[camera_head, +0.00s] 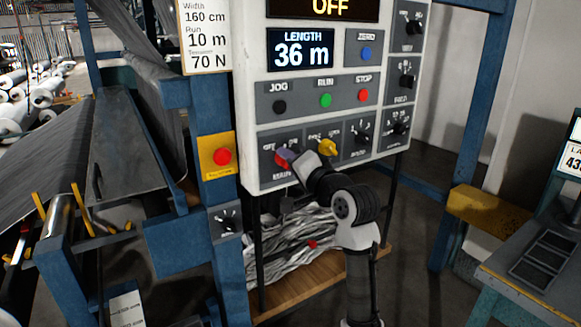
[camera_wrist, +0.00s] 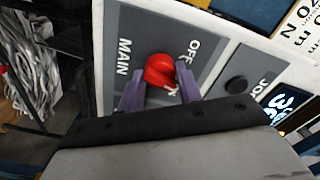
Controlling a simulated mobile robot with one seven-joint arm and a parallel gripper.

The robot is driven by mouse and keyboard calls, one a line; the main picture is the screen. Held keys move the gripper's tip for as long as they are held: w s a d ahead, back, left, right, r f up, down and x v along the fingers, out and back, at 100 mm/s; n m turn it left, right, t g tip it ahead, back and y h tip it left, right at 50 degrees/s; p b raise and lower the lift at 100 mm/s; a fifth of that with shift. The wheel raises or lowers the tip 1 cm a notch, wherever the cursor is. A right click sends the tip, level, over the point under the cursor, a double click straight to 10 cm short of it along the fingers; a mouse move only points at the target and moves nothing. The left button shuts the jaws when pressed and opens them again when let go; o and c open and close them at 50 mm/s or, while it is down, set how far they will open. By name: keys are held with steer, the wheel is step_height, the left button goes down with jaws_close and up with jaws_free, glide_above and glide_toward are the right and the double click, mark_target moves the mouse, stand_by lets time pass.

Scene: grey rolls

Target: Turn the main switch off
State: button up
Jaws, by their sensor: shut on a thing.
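The main switch is a red rotary knob (camera_wrist: 158,69) on a grey plate, between the words MAIN and OFF in the wrist view. My gripper (camera_wrist: 160,84) has its two purple fingers on either side of the knob and is shut on it. A pale mark shows on the knob's near side, but its exact setting is hard to read. In the head view my gripper (camera_head: 287,157) reaches the lower left of the white control panel (camera_head: 249,130) and mostly hides the switch. The display (camera_head: 328,8) at the panel's top reads OFF.
A yellow knob (camera_head: 327,147) sits just right of my gripper. Black, green and red buttons (camera_head: 325,100) lie above it. A red emergency button (camera_head: 222,156) on a yellow plate is to the left. A wooden shelf (camera_head: 325,284) with crumpled grey material is below.

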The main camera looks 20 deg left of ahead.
steer(key=n+b, duration=0.5)
steer(key=n, duration=0.7)
steer(key=shift+b, duration=0.4)
stand_by(0.3)
steer(key=o, duration=1)
steer(key=b+v, duration=0.3)
steer(key=v, duration=1.1)
steer(key=shift+a, duration=0.1)
